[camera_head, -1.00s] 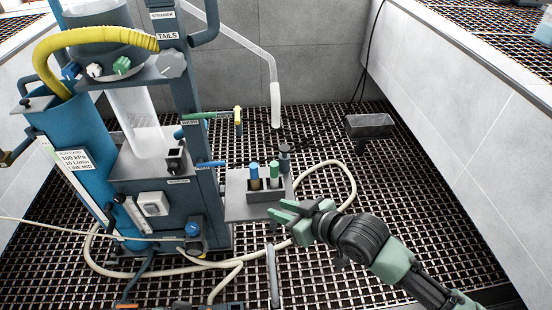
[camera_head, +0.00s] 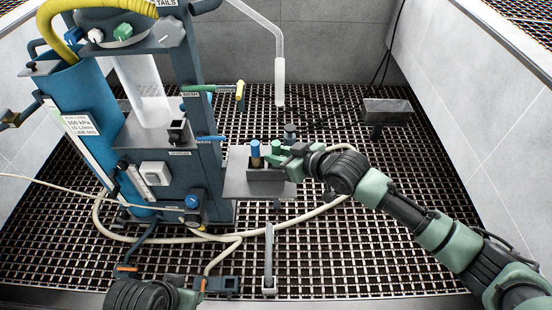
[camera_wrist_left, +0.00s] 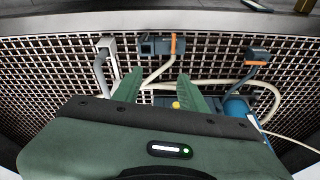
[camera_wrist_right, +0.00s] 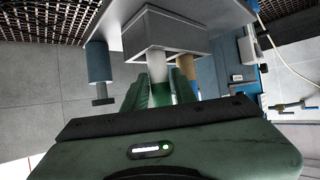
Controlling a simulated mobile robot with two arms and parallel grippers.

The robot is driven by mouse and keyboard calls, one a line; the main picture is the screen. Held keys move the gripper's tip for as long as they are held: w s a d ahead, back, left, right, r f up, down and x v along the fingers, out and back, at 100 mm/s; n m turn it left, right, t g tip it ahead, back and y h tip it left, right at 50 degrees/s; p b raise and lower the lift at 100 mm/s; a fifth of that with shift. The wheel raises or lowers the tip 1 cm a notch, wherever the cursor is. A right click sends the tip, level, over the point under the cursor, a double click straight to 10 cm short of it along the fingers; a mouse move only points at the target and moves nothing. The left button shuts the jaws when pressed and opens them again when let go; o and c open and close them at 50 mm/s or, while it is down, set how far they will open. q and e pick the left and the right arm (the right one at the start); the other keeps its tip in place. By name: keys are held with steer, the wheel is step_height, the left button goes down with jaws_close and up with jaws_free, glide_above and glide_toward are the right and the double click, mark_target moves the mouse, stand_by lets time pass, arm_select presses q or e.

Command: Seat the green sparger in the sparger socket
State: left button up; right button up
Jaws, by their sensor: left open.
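The green sparger (camera_head: 276,146) stands upright in the small dark rack (camera_head: 266,175) beside the blue-topped one (camera_head: 255,150). My right gripper (camera_head: 287,152) is at its green top. In the right wrist view the fingers (camera_wrist_right: 158,88) lie on both sides of the green top (camera_wrist_right: 161,93), and its pale stem (camera_wrist_right: 157,68) enters the rack (camera_wrist_right: 175,38). Whether they grip it is unclear. My left gripper (camera_wrist_left: 158,88) is open and empty, pointing over the grating; the head view shows only its arm at the bottom edge. I cannot identify the sparger socket for certain.
The rack sits on a grey shelf (camera_head: 240,186) beside the blue flotation machine (camera_head: 187,165). A cream hose (camera_head: 115,234) loops over the floor grating. A grey post (camera_head: 269,255) stands in front.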

steer(key=shift+w+a+f, duration=0.25)
jaws_close()
steer(key=shift+r, duration=0.2)
